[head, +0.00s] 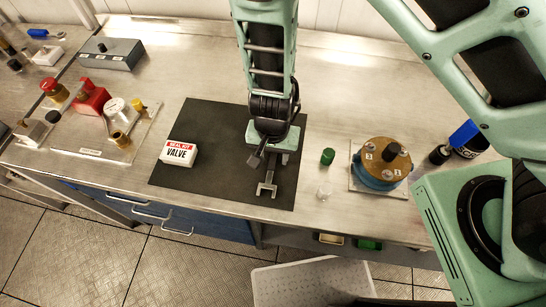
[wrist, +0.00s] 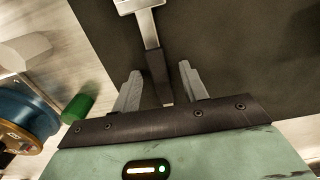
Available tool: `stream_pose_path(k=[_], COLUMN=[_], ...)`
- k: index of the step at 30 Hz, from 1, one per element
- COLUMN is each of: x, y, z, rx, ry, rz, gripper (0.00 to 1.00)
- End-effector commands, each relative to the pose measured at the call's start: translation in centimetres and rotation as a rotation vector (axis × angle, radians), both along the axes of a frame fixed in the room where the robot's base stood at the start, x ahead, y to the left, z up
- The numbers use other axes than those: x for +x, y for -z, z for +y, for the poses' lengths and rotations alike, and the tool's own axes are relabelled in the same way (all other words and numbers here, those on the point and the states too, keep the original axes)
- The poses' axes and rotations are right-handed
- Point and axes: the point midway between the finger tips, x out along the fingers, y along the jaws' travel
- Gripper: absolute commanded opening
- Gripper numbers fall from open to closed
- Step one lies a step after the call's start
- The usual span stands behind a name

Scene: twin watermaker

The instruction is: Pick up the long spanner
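The long spanner (head: 268,184) lies on the black mat (head: 210,130), its pale open jaw towards the front edge of the bench. In the wrist view its grey shank (wrist: 148,28) runs down into a dark handle (wrist: 158,72). My gripper (head: 270,159) is over the handle end; the gripper body hides the rest of the spanner in the head view. In the wrist view my gripper (wrist: 160,70) is open, with the handle between its two fingers and a gap on each side.
A white "SEAL KIT VALVE" box (head: 178,153) sits on the mat's left. Right of the mat are a green cap (head: 327,156), a small clear cup (head: 324,191) and a brass-topped blue unit (head: 382,163). A plate with valves (head: 110,130) stands left.

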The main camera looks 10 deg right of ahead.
Motion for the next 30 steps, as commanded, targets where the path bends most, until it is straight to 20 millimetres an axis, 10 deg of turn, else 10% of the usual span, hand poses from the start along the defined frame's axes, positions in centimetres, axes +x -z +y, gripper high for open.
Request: stream_pose_path(k=[4,16,30], x=[0.0,0.0,0.0], y=[0.0,-0.9,-9.0], z=[0.0,0.1,0.1], rx=[0.000,0.002,0.002], ry=[0.000,-0.003,-0.002], rz=[0.000,-0.001,-0.001], gripper=[0.01,0.00,0.00])
